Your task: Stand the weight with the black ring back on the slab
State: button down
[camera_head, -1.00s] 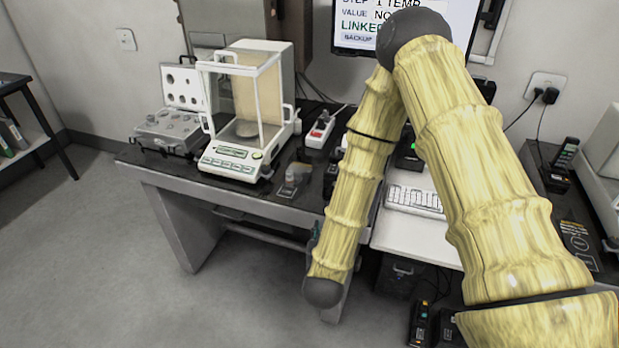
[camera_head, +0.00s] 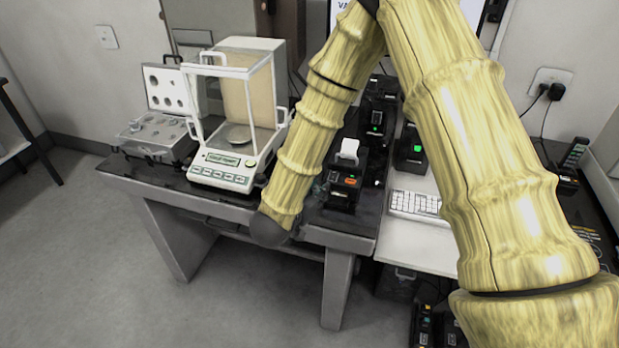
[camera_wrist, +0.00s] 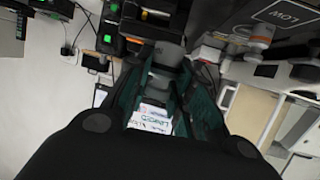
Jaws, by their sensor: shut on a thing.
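In the wrist view my gripper (camera_wrist: 165,75) has its teal fingers closed on a grey metal piece (camera_wrist: 168,54), which I take to be the weight. Its ring cannot be made out. In the head view the gripper and the weight are hidden behind my arm. I cannot make out the slab in the head view. In the wrist view a grey piece with an orange band (camera_wrist: 262,34) stands at the upper right, apart from the fingers, by a grey plate marked LOW (camera_wrist: 290,10).
A glass-sided balance (camera_head: 225,168) stands on the dark table, with an open weight case (camera_head: 155,138) to its left. Dark devices (camera_head: 343,187) stand right of my forearm. A keyboard (camera_head: 415,205) lies on the white table.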

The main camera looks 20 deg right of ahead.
jog(key=shift+w+d+f+p, duration=0.3)
jog(key=shift+w+f+p, duration=0.35)
jog(key=shift+w, duration=1.15)
jog(key=shift+w+d+f+p, duration=0.25)
jog(key=shift+w+f+p, duration=0.4)
jog(key=shift+w, duration=1.15)
jog(key=shift+w+d+f+p, duration=0.3)
jog(key=shift+w+f+p, duration=0.35)
jog(key=shift+w, duration=1.15)
jog(key=shift+f, duration=0.3)
jog(key=shift+f+b, duration=0.45)
jog(key=shift+f, duration=0.2)
jog(key=c, duration=1.5)
grip_release()
jog(key=shift+r, duration=0.1)
